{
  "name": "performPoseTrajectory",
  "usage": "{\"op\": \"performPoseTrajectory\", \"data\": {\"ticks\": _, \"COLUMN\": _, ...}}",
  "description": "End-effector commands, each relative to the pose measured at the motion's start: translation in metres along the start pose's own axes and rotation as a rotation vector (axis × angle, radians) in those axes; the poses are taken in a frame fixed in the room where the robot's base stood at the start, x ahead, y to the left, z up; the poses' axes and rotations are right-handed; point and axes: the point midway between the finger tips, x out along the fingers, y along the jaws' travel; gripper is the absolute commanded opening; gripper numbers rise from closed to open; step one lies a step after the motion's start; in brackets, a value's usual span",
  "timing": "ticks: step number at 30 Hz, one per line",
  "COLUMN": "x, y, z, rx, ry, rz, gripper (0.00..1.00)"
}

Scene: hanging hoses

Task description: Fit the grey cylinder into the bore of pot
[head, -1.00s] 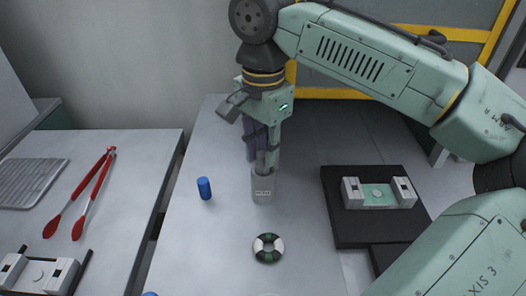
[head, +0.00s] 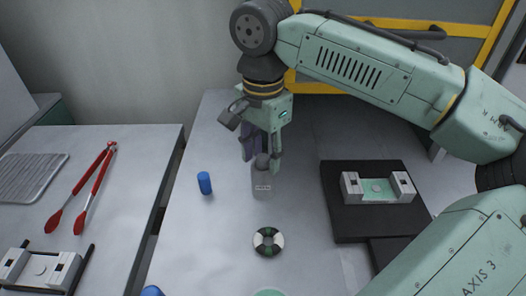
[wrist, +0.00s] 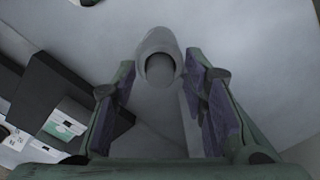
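The grey cylinder (head: 263,161) is darker and sticks up from the pot's top. How deep it sits in the bore is hidden. My gripper (head: 262,158) points down over them with its fingers spread, one on each side of the cylinder. In the wrist view, the cylinder's round end (wrist: 160,69) shows between the purple finger pads of my gripper (wrist: 163,105), with gaps on both sides. A paler grey rim, apparently the pot (wrist: 158,42), shows around it.
A blue cylinder (head: 204,183) stands left of the pot. A black-and-white ring (head: 268,241) lies in front. A black base (head: 345,226) with a white-and-green fixture (head: 377,188) is at right. Red tongs (head: 83,190) lie on the left table, across a gap.

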Motion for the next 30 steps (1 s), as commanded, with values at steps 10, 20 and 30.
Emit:
{"op": "performPoseTrajectory", "data": {"ticks": 10, "x": -0.018, "y": -0.001, "z": -0.001, "rx": 0.001, "ry": 0.002, "rz": -0.003, "gripper": 0.40}}
{"op": "performPoseTrajectory", "data": {"ticks": 20, "x": -0.088, "y": -0.001, "z": 0.000, "rx": 0.000, "ry": 0.000, "rz": -0.003, "gripper": 0.40}}
{"op": "performPoseTrajectory", "data": {"ticks": 30, "x": -0.123, "y": 0.000, "z": 0.000, "rx": 0.000, "ry": 0.000, "rz": 0.000, "gripper": 0.40}}
